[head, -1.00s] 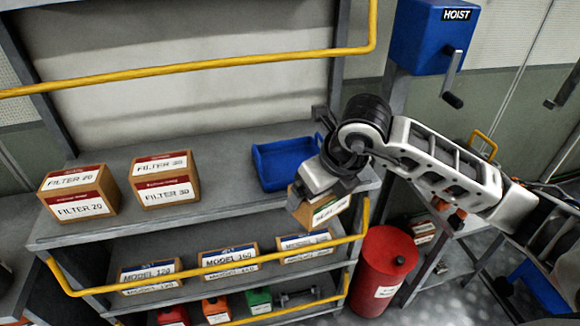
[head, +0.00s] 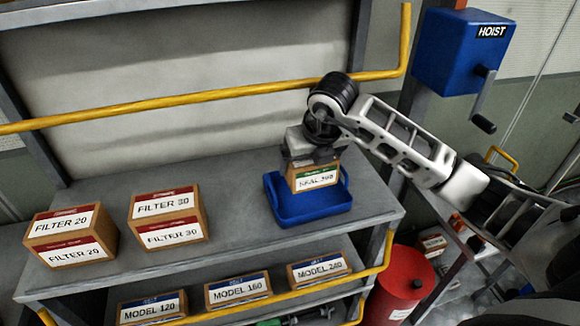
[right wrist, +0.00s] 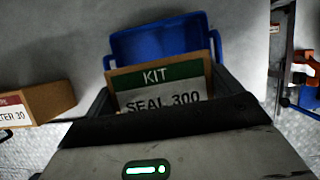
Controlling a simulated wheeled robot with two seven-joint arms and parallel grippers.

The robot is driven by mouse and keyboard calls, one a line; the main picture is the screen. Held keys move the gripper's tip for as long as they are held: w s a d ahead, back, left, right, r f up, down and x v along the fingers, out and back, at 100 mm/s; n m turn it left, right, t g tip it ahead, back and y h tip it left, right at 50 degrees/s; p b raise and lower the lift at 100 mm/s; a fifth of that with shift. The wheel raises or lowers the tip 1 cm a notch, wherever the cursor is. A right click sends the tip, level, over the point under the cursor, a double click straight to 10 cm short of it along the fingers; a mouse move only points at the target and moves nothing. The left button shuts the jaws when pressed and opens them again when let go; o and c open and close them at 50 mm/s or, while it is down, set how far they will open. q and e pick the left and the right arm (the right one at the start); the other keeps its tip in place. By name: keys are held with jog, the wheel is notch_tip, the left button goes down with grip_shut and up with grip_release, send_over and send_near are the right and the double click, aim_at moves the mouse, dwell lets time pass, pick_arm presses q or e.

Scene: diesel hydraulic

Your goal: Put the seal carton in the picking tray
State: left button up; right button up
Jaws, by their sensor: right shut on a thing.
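The seal carton (head: 316,179) is a brown box with a green-and-white label; in the right wrist view its label reads KIT SEAL 300 (right wrist: 160,92). My right gripper (head: 313,160) is shut on it from above. The blue picking tray (head: 335,207) is on the top shelf, and the carton overlaps its middle in the head view. The tray also shows behind the carton in the right wrist view (right wrist: 158,43). I cannot tell whether the carton's bottom touches the tray floor. My left gripper does not show.
FILTER 20 (head: 70,237) and FILTER 30 (head: 168,218) cartons stand left on the same shelf (head: 235,205). A yellow rail (head: 200,95) crosses behind the shelf. MODEL cartons (head: 238,290) sit on the shelf below. A red drum (head: 398,285) and the blue hoist box (head: 460,50) are at right.

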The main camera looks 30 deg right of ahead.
jog(key=shift+w+f+b, duration=0.65)
jog(key=shift+f+b, duration=0.05)
jog(key=shift+f, duration=0.2)
jog(key=shift+s+d+f, duration=0.1)
jog(key=shift+s+f, duration=0.1)
jog(key=shift+f, duration=0.15)
notch_tip(320, 180, down, 4)
jog(key=b, duration=0.3)
jog(key=shift+f, duration=0.1)
jog(key=shift+w+f, duration=0.1)
jog(key=shift+w, duration=0.4)
jog(key=o, duration=0.9)
jog(key=shift+s, duration=0.1)
jog(key=v, duration=0.6)
jog(key=shift+s+r+b, duration=0.1)
jog(key=shift+r+b, duration=0.25)
jog(key=shift+s+r, duration=0.25)
jog(key=shift+r, duration=0.15)
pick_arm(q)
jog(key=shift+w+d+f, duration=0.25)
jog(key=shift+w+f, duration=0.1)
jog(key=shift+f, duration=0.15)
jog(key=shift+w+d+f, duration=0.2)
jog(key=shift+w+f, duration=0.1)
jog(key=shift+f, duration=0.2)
